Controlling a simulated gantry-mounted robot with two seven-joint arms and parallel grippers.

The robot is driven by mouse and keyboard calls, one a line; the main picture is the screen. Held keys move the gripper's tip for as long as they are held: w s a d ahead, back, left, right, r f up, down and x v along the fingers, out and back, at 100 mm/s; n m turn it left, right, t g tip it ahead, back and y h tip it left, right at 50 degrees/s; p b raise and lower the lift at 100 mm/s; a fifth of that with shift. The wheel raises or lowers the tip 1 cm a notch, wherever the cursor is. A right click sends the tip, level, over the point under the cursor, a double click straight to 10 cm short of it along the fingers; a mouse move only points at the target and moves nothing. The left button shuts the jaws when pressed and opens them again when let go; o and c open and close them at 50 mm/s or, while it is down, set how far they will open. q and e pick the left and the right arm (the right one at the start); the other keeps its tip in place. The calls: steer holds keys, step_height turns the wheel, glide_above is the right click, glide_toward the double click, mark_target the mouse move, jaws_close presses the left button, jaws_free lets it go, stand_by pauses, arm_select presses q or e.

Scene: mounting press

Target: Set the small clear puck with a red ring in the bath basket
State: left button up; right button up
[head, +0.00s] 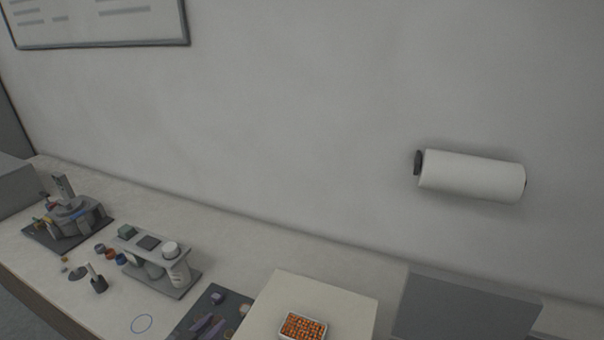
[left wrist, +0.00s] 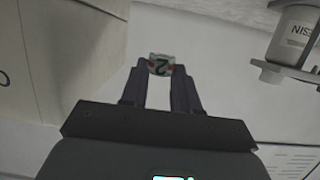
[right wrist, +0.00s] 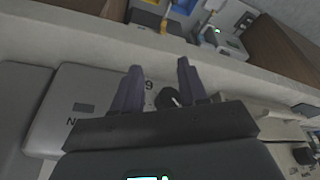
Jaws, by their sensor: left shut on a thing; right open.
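My left gripper (left wrist: 160,80) is shut on a small puck (left wrist: 161,65) in the left wrist view. The puck looks pale and clear, with red and greenish bits and a dark mark on its face. A white-rimmed tray with an orange grid (head: 303,327), perhaps the bath basket, sits on a cream box to the right of this gripper. My right gripper (right wrist: 160,82) is open and empty in the right wrist view.
A grey rack (head: 170,287) holding a white bottle is to the left, with small ringed pucks (head: 110,253) beyond. A grey block (head: 465,308) is at right. A paper roll (head: 472,176) hangs on the wall.

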arm_select(q)
steer(key=s+r+n+y+p, duration=0.1)
steer(key=s+r+p, duration=0.2)
steer(key=r+p, duration=0.4)
steer(key=s+d+r+n+y+p, duration=0.1)
steer(key=s+r+n+y+p, duration=0.1)
steer(key=s+r+p, duration=0.2)
steer(key=s+r+n+y+p, duration=0.1)
steer(key=s+r+p, duration=0.3)
steer(key=r+p, duration=0.5)
steer(key=y+p, duration=0.1)
steer(key=p, duration=0.6)
steer(key=shift+d+r+t+p, duration=0.3)
steer(key=shift+d+r+t, duration=0.05)
steer(key=shift+r+t, duration=0.05)
